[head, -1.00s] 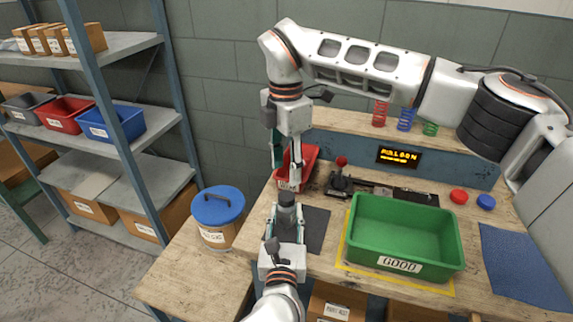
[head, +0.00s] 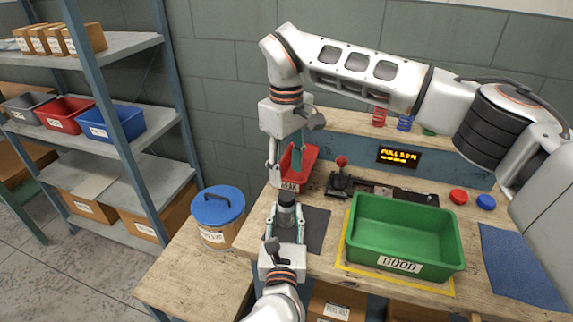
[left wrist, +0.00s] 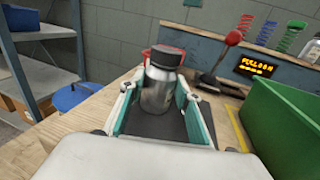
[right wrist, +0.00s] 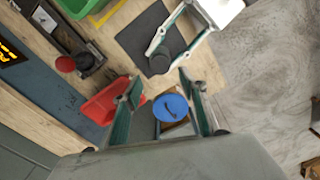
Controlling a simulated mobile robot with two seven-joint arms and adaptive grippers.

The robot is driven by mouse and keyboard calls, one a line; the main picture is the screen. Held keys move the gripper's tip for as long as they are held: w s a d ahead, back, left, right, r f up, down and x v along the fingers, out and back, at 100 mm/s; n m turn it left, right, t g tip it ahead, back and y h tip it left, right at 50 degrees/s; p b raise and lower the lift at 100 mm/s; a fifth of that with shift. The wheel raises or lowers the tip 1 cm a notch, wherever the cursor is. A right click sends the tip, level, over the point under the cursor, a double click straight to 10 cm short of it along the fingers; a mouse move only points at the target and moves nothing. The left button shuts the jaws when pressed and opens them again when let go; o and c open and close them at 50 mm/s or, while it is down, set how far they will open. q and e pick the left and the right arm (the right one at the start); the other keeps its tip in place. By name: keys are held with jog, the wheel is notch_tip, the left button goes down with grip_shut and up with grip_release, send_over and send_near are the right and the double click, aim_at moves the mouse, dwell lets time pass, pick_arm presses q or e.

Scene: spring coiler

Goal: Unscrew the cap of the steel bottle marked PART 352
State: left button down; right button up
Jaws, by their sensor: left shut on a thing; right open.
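The steel bottle (head: 286,217) with a dark cap (head: 286,198) stands upright over the dark mat. My left gripper (head: 285,232) is shut around its body from the near side. In the left wrist view the bottle (left wrist: 159,92) sits between the pads, with its black cap (left wrist: 165,54) on top. No PART 352 marking is legible. My right gripper (head: 303,180) is open and empty, above and behind the cap. In the right wrist view its spread fingers (right wrist: 160,88) lie apart from the dark round cap (right wrist: 160,60).
A red bin (head: 300,164) stands behind the bottle. A green GOOD bin (head: 408,268) on a yellow outline is to the right. A red-knobbed lever (head: 341,170) and a lit display (head: 400,157) are further back. A blue-lidded drum (head: 217,207) stands left.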

aim_at(286, 195)
notch_tip(286, 195, down, 7)
jog(key=shift+f, duration=0.15)
dwell(0.4)
